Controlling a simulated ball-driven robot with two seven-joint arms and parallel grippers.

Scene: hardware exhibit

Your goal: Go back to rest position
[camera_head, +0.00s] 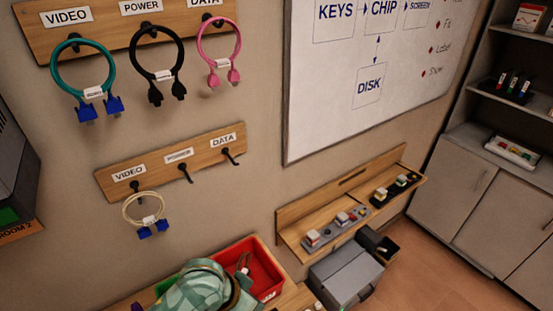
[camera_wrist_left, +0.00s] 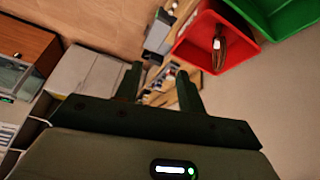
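My left gripper (camera_wrist_left: 160,88) shows in the left wrist view. Its two dark fingers stand apart with nothing between them, so it is open and empty. A red bin (camera_wrist_left: 188,46) lies beyond it at the upper right, and a cable with a white tag (camera_wrist_left: 217,45) is in the bin. The red bin (camera_head: 271,268) also shows at the bottom of the head view. Neither gripper can be made out in the head view. My right gripper is in neither view.
A teal cable (camera_head: 55,76), a black cable (camera_head: 137,72) and a pink cable (camera_head: 238,45) hang on the upper wall rack. A cream cable (camera_head: 126,207) hangs at VIDEO on the lower rack (camera_head: 110,182); its other hooks are empty. A green bin (camera_wrist_left: 290,22) adjoins the red one.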

